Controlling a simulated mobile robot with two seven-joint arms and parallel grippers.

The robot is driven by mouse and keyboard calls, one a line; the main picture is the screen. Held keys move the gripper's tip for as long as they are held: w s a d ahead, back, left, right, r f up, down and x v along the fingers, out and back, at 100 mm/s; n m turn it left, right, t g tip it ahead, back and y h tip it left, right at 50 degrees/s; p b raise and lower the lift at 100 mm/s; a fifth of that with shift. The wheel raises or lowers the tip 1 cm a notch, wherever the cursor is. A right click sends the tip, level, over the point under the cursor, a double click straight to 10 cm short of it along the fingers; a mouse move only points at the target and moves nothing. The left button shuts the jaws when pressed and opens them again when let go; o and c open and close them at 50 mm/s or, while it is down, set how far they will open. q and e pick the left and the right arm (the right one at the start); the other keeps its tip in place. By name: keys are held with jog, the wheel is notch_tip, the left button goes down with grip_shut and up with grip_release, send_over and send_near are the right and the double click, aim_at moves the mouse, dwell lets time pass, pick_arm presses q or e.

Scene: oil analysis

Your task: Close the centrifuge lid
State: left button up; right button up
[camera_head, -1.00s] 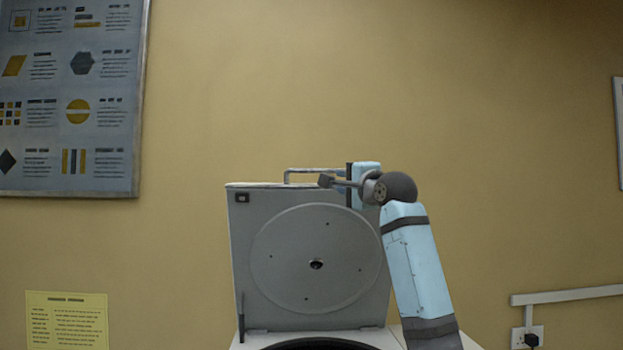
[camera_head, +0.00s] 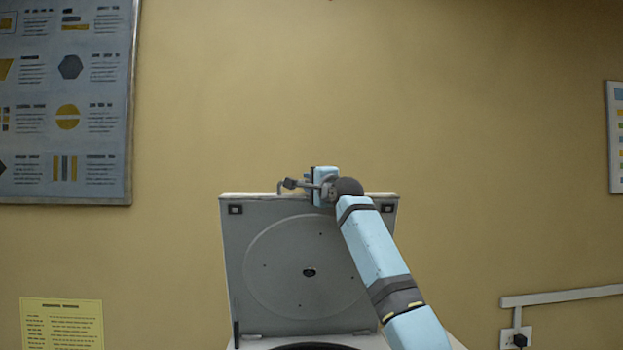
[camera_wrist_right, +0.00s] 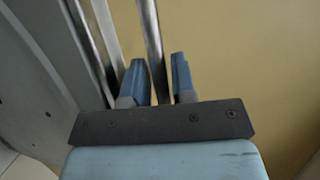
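The centrifuge lid (camera_head: 260,230) stands raised in the head view, its grey inner face with a round disc toward me. Its metal handle (camera_head: 280,187) is at the top edge, mostly hidden by my right gripper (camera_head: 291,183). In the right wrist view, the handle bar (camera_wrist_right: 150,35) runs between the two blue fingers of this gripper (camera_wrist_right: 157,68). The fingers are apart, with a gap showing between the bar and the right finger. The lid also fills the left of that view (camera_wrist_right: 30,75). The dark bowl rim (camera_head: 312,346) shows below the lid. My left gripper is not in view.
A tan wall stands behind the centrifuge. A large poster (camera_head: 65,100) hangs at the left and a yellow note (camera_head: 61,325) is low at the left. A wall socket (camera_head: 516,339) with a plug and a rail (camera_head: 560,296) are at the lower right. Space above the lid is clear.

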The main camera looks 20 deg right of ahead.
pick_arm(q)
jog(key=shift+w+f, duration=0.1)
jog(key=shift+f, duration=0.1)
pick_arm(e)
jog(key=shift+w, duration=0.1)
grip_shut()
jog(key=shift+s+a+f+b, duration=0.15)
jog(key=shift+s+f+b, duration=0.15)
jog(key=shift+f+b, duration=0.3)
pick_arm(q)
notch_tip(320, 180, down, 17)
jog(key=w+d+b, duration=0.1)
jog(key=b, duration=1.8)
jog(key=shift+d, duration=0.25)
pick_arm(e)
jog(key=s+a+f+n+t+y, duration=0.1)
jog(key=s+a+f+t, duration=0.1)
jog(key=s+f, duration=0.7)
jog(key=s+a+f+n+t, duration=0.1)
jog(key=s+a+f, duration=0.3)
jog(key=s+f, duration=0.4)
jog(key=shift+s+a+f+n+t+y, duration=0.3)
jog(key=shift+s+a+f+t+y, duration=0.1)
jog(key=shift+s, duration=3.2)
